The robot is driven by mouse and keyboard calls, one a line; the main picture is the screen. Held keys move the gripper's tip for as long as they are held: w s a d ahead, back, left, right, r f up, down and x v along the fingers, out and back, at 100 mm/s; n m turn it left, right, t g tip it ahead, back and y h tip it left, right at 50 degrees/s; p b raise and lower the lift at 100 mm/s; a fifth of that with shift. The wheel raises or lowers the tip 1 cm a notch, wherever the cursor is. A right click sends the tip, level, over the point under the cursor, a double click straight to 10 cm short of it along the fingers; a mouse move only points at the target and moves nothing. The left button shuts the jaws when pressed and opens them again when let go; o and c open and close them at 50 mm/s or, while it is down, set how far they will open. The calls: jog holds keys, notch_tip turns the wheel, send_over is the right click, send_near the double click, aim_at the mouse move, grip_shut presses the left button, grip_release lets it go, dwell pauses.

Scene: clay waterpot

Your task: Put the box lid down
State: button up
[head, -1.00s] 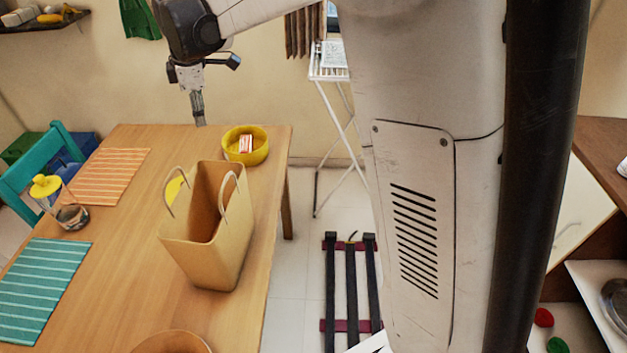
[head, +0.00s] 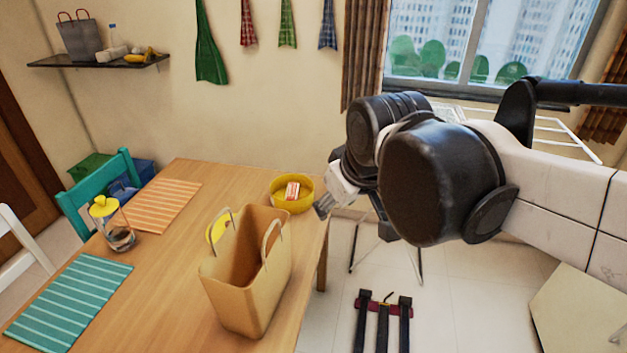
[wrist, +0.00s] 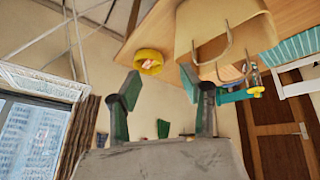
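My gripper (head: 324,204) is beside the table's far right corner, just right of the yellow bowl, in the head view. In the wrist view my gripper (wrist: 160,77) has its two fingers well apart, with nothing between them. I cannot make out a box lid for certain. A pale flat panel (head: 580,312) with a thin handle shows at the lower right of the head view, partly cut off. It is far from my gripper, and I cannot tell whether it is the lid.
The wooden table (head: 165,285) holds a tan bag (head: 245,285), a yellow bowl (head: 292,204) with a small red-and-white item, a yellow-lidded jar (head: 118,236) and striped mats. A white rack (head: 560,130) stands by the window.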

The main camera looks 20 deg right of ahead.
jog(key=s+d+f+m+t, duration=0.1)
jog(key=s+f+m, duration=0.2)
jog(key=s, duration=0.3)
jog(key=shift+s+d+f+m, duration=0.3)
jog(key=shift+s+d+f, duration=0.05)
jog(key=shift+s+f, duration=0.1)
